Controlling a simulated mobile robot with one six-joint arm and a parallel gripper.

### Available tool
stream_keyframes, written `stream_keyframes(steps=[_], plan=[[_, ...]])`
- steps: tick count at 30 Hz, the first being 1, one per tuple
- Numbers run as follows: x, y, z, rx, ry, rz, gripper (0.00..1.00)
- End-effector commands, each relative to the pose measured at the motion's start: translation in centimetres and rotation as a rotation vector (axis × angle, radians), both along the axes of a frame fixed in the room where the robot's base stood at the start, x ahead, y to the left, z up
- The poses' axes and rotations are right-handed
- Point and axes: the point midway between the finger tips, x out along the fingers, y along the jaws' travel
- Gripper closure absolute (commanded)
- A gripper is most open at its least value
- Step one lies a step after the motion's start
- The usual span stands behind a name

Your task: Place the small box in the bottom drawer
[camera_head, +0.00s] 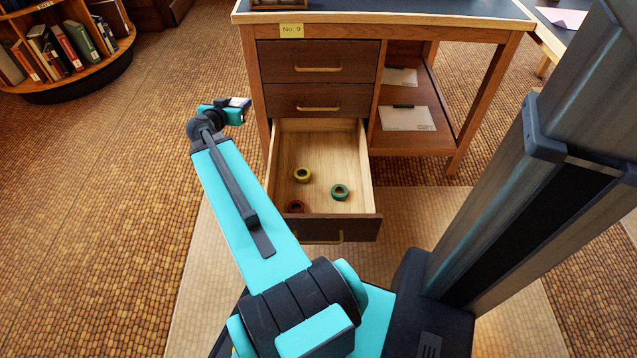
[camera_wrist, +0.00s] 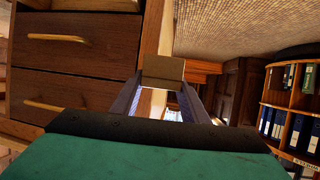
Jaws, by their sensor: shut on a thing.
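The small box (camera_wrist: 163,68) is brown and sits between the fingertips of my gripper (camera_wrist: 162,86) in the wrist view. My gripper is shut on it. In the head view my gripper (camera_head: 237,104) is held out to the left of the wooden desk, beside its drawer fronts; the box is hard to make out there. The bottom drawer (camera_head: 358,228) is pulled open, to the right of and nearer than my gripper.
The two upper drawers (camera_head: 318,62) of the desk are closed. An open shelf (camera_head: 440,139) with envelopes is at right. A round bookcase (camera_head: 108,62) stands at far left, and it also shows in the wrist view (camera_wrist: 287,117). The floor left of the desk is clear.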

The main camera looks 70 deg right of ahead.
Motion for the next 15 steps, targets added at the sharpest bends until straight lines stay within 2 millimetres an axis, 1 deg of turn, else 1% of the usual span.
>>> stream_keyframes(steps=[1, 3, 8, 9, 14, 15], plan=[[-1.7, -1.2, -1.7, 0.000, 0.002, -0.040, 0.83], [-3.9, -2.7, -3.0, 0.001, 0.001, -0.096, 0.83], [-8.9, -5.5, -5.7, 0.000, 0.000, -0.213, 0.83], [-10.2, -6.1, -6.4, 0.000, 0.001, -0.242, 0.83], [-15.2, -8.4, -9.0, 0.000, 0.002, -0.352, 0.83], [-16.5, -8.9, -9.7, 0.000, 0.001, -0.379, 0.83]])
